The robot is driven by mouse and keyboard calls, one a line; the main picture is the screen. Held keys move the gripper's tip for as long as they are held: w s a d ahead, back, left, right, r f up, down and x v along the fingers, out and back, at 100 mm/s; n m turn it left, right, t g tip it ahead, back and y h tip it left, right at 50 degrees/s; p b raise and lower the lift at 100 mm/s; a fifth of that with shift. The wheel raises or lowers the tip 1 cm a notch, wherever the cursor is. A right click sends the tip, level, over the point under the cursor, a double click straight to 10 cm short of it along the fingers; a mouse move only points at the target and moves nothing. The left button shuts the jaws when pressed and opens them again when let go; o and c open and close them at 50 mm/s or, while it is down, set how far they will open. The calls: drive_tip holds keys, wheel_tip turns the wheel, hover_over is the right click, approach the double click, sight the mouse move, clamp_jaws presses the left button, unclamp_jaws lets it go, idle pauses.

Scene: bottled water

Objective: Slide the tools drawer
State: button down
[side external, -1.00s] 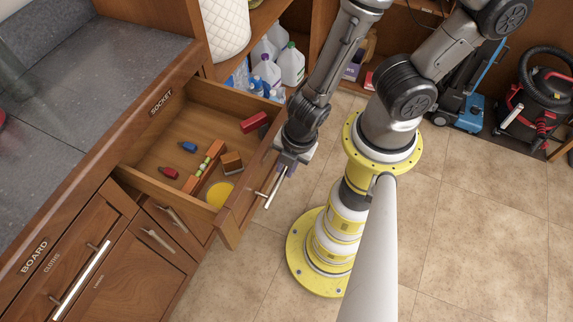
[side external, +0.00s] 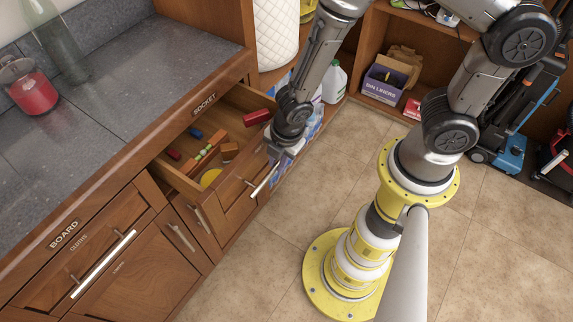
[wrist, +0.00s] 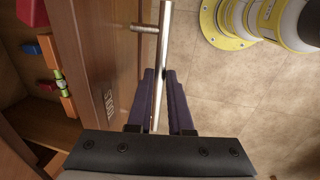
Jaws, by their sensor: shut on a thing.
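The tools drawer (side external: 237,207) is partly open, pulled out from under the grey counter. Its wooden front carries a metal bar handle (side external: 262,183), which also shows in the wrist view (wrist: 164,35). My gripper (side external: 279,156) is at the far end of the handle. In the wrist view my gripper (wrist: 160,74) has its dark purple fingers on both sides of the bar, shut on it.
The counter (side external: 130,90) holds a red jar (side external: 33,92) and a glass bottle (side external: 58,45). Closed cabinet fronts with a bar handle (side external: 104,264) lie to the left. My yellow base stands on the tiled floor at right. Floor in front of the drawer is clear.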

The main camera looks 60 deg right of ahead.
drive_tip(key=shift+w, duration=0.15)
drive_tip(key=c, duration=0.8)
unclamp_jaws()
drive_tip(key=shift+c, duration=0.2)
wheel_tip(320, 180, up, 14)
drive_tip(key=s, duration=0.3)
drive_tip(key=shift+f, duration=0.2)
drive_tip(key=shift+w, duration=0.1)
